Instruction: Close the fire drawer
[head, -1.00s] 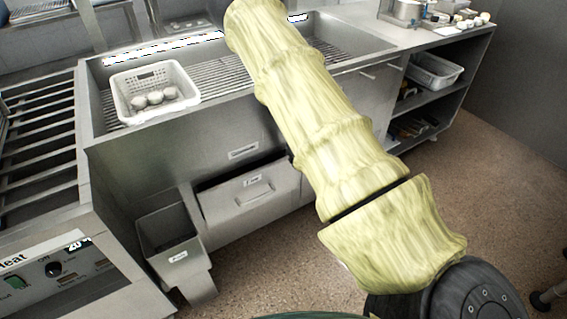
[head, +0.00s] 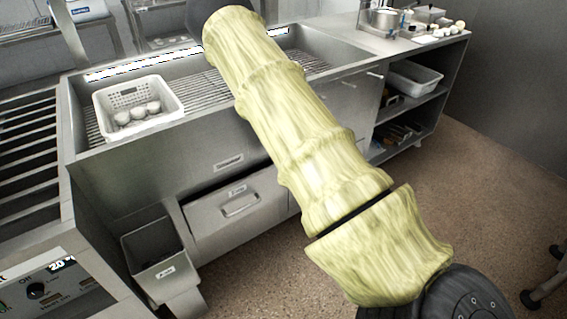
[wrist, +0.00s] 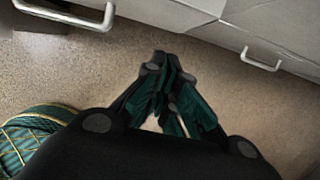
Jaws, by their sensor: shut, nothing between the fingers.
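In the head view a grey metal drawer (head: 225,228) with a bar handle and a small label sits under the grill unit. It stands slightly out, with a dark gap along its top edge. The label is too small to read surely. My arm hides its right part. My gripper (wrist: 160,62) shows in the wrist view, its dark green and black fingers together and empty, above the speckled floor. It is apart from the cabinet fronts. One handle (wrist: 65,14) is at upper left and another (wrist: 262,60) at right; I cannot tell which belongs to the drawer.
A small open metal bin (head: 153,258) protrudes left of the drawer. A white perforated basket (head: 165,97) with several round pale items rests on the grill rack. An open shelf with a white tray (head: 415,78) stands at right. The floor (head: 480,200) in front is clear.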

